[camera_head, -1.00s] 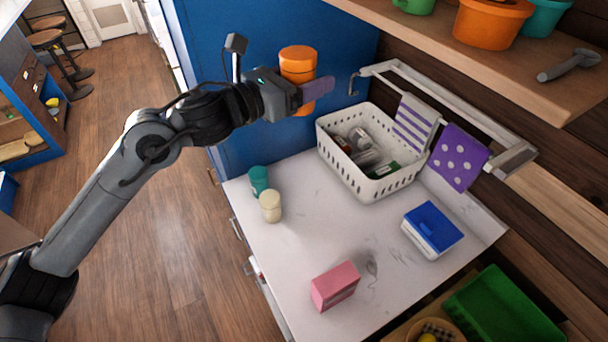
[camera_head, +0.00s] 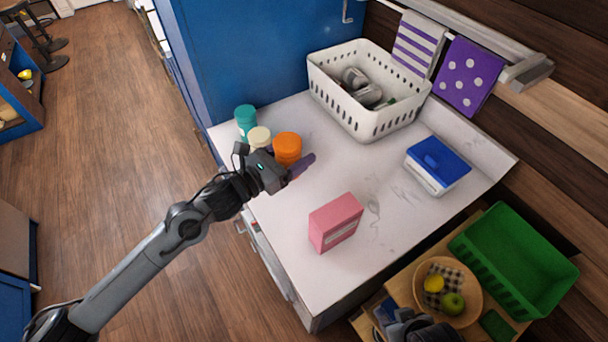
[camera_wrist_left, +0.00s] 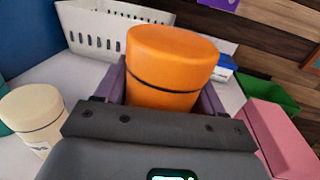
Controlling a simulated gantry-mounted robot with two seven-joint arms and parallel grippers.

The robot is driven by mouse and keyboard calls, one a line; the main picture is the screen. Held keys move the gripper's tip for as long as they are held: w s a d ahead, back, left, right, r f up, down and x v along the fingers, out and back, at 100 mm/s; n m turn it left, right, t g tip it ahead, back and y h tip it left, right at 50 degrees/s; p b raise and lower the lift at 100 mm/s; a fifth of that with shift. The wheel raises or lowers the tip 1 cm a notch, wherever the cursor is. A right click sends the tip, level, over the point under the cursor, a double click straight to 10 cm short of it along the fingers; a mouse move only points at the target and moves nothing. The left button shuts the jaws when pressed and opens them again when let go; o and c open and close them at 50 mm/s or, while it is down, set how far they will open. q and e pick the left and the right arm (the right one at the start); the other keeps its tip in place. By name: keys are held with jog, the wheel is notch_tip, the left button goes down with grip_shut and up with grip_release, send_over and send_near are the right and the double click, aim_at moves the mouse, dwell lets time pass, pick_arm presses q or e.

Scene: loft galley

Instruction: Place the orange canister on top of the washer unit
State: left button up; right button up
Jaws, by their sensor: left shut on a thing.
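The orange canister (camera_head: 287,148) is between the purple fingers of my left gripper (camera_head: 297,166), which is shut on it. In the left wrist view the canister (camera_wrist_left: 170,68) stands upright between both fingers, its lower part hidden by the gripper body. It is over the white marbled top (camera_head: 370,185) of the unit, near its left edge; I cannot tell whether its base touches the surface. My right gripper (camera_head: 418,326) shows only in part at the bottom edge, near a wooden bowl, and its fingers are not clear.
A cream jar (camera_head: 260,138) and a teal jar (camera_head: 246,122) stand just left of the canister. A pink box (camera_head: 335,222) is in front, a white basket (camera_head: 372,122) behind, and a blue-lidded box (camera_head: 438,163) to the right. The top's middle is clear.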

pick_arm(q)
notch_tip(320, 180, down, 9)
jog(key=shift+b, duration=0.35)
jog(key=shift+f, duration=0.25)
jog(key=shift+f, duration=0.1)
jog(key=o, duration=0.7)
jog(key=shift+f, duration=0.15)
jog(key=o, duration=0.5)
jog(key=shift+r, duration=0.2)
